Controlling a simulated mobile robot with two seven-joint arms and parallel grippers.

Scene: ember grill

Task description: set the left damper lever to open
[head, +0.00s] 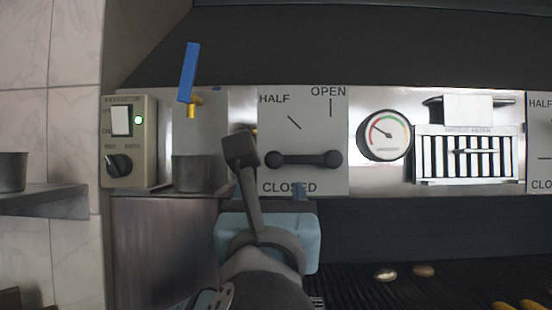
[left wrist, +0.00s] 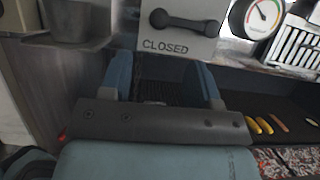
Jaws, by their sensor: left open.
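The left damper lever (head: 305,159) is a dark bar with rounded ends on a white plate (head: 272,118). It lies level, pointing left from its right-hand end, just above the word CLOSED. The HALF mark is up and left, and the OPEN mark is straight above the right end. The lever also shows at the top of the left wrist view (left wrist: 185,22). My left gripper (left wrist: 165,82) is open and empty, with its two blue fingers apart below the plate. In the head view, my left gripper (head: 272,196) is partly hidden by my own dark arm part.
Left of the plate are a blue-handled valve (head: 188,72) and a switch box (head: 130,140) with a green light. To the right are a gauge (head: 385,134), a slotted vent (head: 468,155) and another marked plate (head: 540,140). Below right is the grill with food (head: 386,275).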

